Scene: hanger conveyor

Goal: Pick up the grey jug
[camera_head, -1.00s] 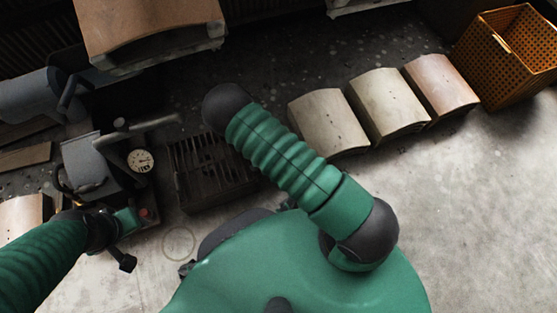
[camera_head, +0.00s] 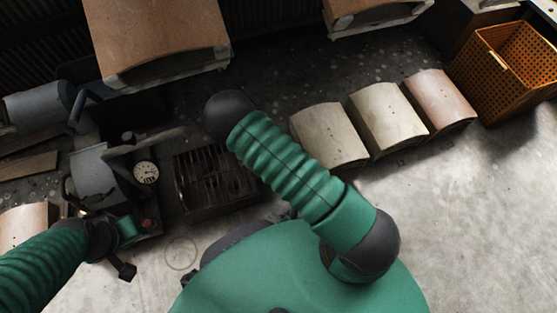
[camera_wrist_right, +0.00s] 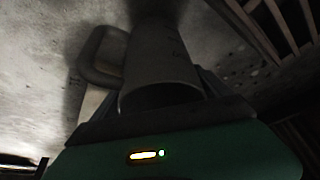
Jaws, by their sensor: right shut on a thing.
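The grey jug (camera_wrist_right: 160,62) is in the right wrist view, with its loop handle on the left and its round opening facing the camera. My right gripper (camera_wrist_right: 165,110) is shut on the jug, whose near end lies between the dark fingers. Its far end fades into shadow, so I cannot tell whether it touches a surface. In the head view my right arm hides its own gripper, and I cannot make out the held jug there. My left gripper (camera_head: 122,252) is at the lower left beside a machine; its opening is unclear.
A machine with a round dial (camera_head: 146,172) stands at the left, next to a dark slatted crate (camera_head: 215,180). Curved-top blocks (camera_head: 329,136) line up toward an orange perforated basket (camera_head: 505,62). A brown panel (camera_head: 155,40) is at the upper left. Floor at lower right is clear.

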